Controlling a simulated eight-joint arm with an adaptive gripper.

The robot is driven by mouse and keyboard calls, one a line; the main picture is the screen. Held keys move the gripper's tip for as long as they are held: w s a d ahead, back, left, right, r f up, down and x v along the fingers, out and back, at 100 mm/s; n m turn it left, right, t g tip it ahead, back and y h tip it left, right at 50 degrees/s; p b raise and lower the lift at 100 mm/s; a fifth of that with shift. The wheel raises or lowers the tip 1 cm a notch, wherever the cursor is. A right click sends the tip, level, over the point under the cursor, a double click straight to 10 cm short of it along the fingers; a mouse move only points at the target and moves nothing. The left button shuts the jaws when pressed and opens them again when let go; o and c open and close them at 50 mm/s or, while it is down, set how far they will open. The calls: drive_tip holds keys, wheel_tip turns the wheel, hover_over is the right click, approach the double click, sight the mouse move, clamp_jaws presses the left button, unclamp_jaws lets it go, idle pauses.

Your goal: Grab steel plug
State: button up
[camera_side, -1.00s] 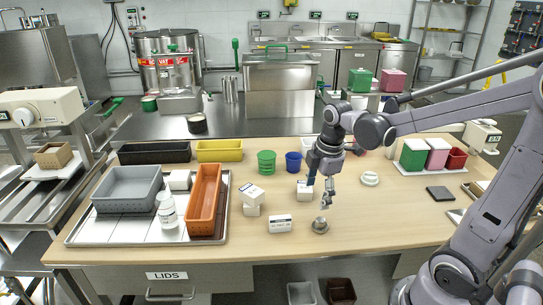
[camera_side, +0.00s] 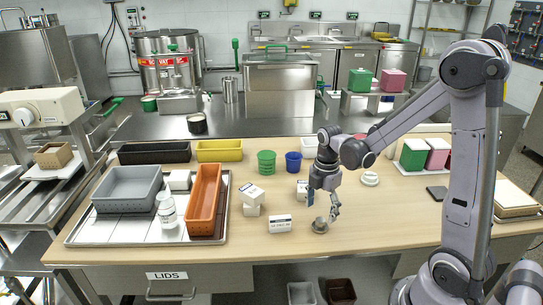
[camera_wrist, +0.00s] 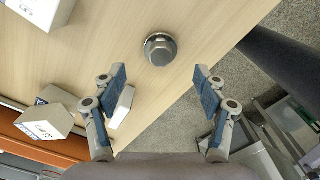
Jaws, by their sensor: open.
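The steel plug (camera_side: 320,226) is a small round metal piece standing on the wooden table near its front edge.
A small white labelled box (camera_side: 280,224) lies left of the plug, and another white box (camera_side: 302,190) stands behind my gripper. Stacked white boxes (camera_side: 252,197) and an orange bin (camera_side: 204,200) are further left. The table right of the plug is clear.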

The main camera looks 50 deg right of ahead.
sight(321, 220)
drive_tip(key=shift+d+f, duration=0.2)
drive_tip(key=shift+f, duration=2.4)
drive_tip(key=c, duration=1.3)
